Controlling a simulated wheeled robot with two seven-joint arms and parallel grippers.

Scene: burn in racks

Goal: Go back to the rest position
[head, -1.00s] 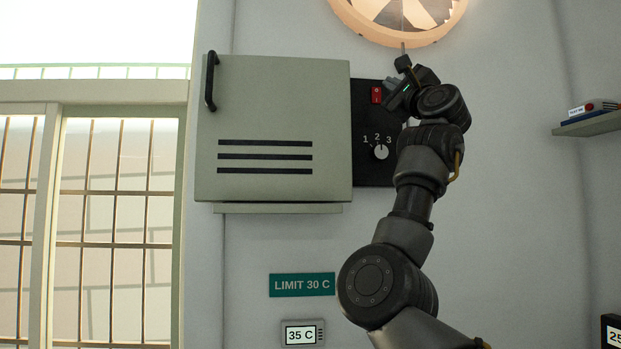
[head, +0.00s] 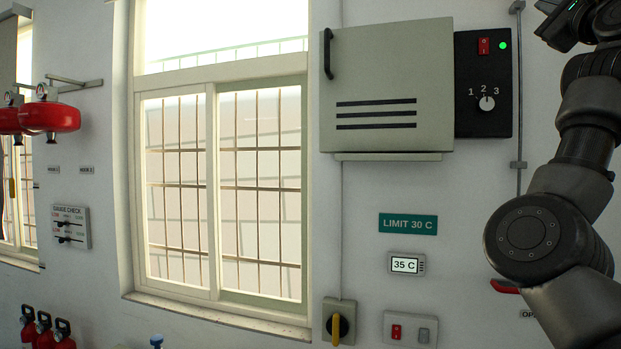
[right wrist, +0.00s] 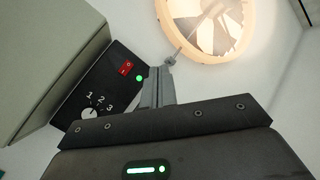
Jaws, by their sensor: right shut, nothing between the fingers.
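My right arm (head: 550,235) rises along the right side of the head view. Its hand is cut off by the top right edge there. In the right wrist view my right gripper (right wrist: 158,82) is shut with nothing in it. Its fingertips are just below the end of a thin pull cord (right wrist: 176,55) that hangs from a lit round fan (right wrist: 205,22); I cannot tell if they touch. My left gripper is in neither view.
A grey cabinet (head: 390,75) and black panel (head: 466,112) with red switch, dial and lit green lamp are left of my right arm. Below are a "LIMIT 30 C" sign (head: 408,224) and a 35 C display (head: 405,265). A barred window (head: 213,190) and red extinguisher (head: 50,116) are further left.

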